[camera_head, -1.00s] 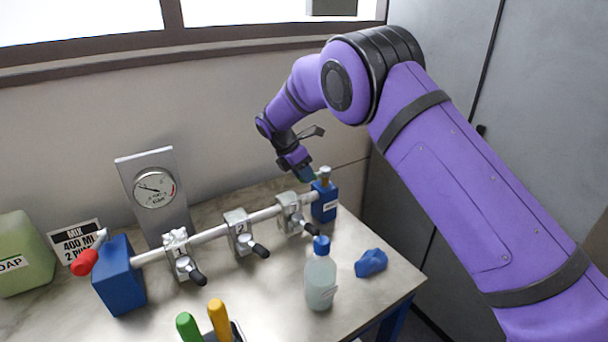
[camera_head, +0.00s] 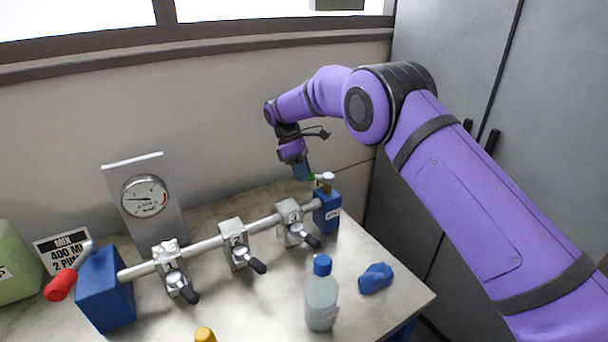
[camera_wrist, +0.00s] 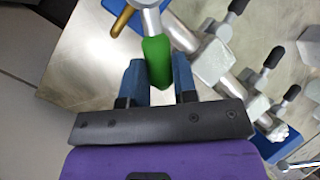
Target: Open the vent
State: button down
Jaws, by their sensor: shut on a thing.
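The vent valve stands on the blue end block (camera_head: 327,213) at the right end of the pipe. It has a silver top (camera_head: 327,177) and a lever with a green grip (camera_head: 311,177). In the wrist view the green grip (camera_wrist: 157,62) lies between my two blue fingers, and the silver lever hub (camera_wrist: 148,4) shows at the top edge. My gripper (camera_head: 303,173) is shut on the green grip, just left of the silver top in the head view. In the wrist view my gripper (camera_wrist: 159,75) holds the grip between its fingertips. The fingers partly hide it.
The pipe (camera_head: 206,247) carries several clamp-like valves with black handles. A round gauge (camera_head: 144,197) stands behind it. A red-handled lever (camera_head: 61,284) is at the left end. A bottle (camera_head: 320,300) and a blue crumpled thing (camera_head: 375,278) stand in front. The wall is close behind.

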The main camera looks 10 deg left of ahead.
jog(key=w+d+m+g+y, duration=0.2)
jog(key=w+d+m+y, duration=0.1)
jog(key=m, duration=0.7)
jog(key=shift+w+y, duration=0.5)
jog(key=shift+w, duration=0.75)
jog(key=shift+d+r, duration=0.1)
jog(key=c, duration=0.9)
grip_release()
jog(key=s+d+r, duration=0.2)
jog(key=s, duration=0.5)
jog(key=s+d+r, duration=0.3)
jog(key=s, duration=0.5)
jog(key=shift+s, duration=0.15)
